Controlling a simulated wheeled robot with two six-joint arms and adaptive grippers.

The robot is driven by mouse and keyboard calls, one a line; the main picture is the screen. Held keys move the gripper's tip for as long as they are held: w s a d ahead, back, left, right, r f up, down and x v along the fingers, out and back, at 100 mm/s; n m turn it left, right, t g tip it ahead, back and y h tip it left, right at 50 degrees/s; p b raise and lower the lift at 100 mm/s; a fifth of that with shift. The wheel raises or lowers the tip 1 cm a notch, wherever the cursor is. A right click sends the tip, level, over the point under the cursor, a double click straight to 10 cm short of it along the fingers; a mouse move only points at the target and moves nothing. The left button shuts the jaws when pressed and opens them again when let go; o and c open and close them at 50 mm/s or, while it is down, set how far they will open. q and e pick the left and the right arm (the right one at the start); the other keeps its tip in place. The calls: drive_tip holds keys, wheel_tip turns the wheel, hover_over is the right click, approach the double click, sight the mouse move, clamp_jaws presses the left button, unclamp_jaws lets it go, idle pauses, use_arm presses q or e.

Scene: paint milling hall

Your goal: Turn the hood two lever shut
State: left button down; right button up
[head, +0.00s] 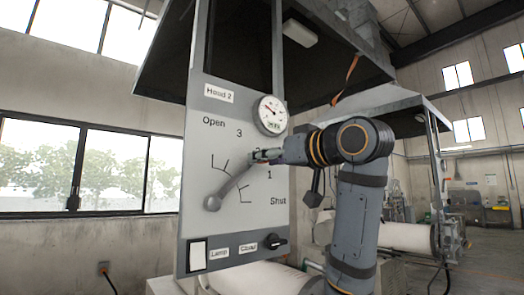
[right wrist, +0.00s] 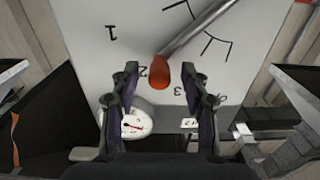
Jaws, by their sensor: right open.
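The hood two lever (head: 232,186) is a grey rod on the grey "Hood 2" panel (head: 202,150). It runs from a round grey hub at lower left up and right to its grip end. The end points between marks 3 and 1, with "Open" above and "Shut" below. In the right wrist view the lever's orange grip (right wrist: 159,73) lies beside the mark 2. My right gripper (head: 262,156) is at that end; its open fingers (right wrist: 160,73) stand either side of the grip, with gaps showing. In the head view my gripper hides the grip. My left gripper is not in view.
A round gauge (head: 270,115) sits on the panel just above my right gripper. A dark rotary switch (head: 275,243) and small labels are at the panel's bottom. A dark hood (head: 160,60) overhangs above. A pale cylinder (head: 262,278) lies below the panel.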

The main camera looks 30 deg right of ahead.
drive_tip(key=shift+w+r, duration=0.1)
drive_tip(key=shift+w, duration=0.9)
drive_tip(key=shift+s, duration=0.15)
drive_tip(key=shift+c, duration=0.7)
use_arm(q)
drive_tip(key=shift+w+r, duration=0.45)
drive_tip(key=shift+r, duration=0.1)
use_arm(e)
clamp_jaws()
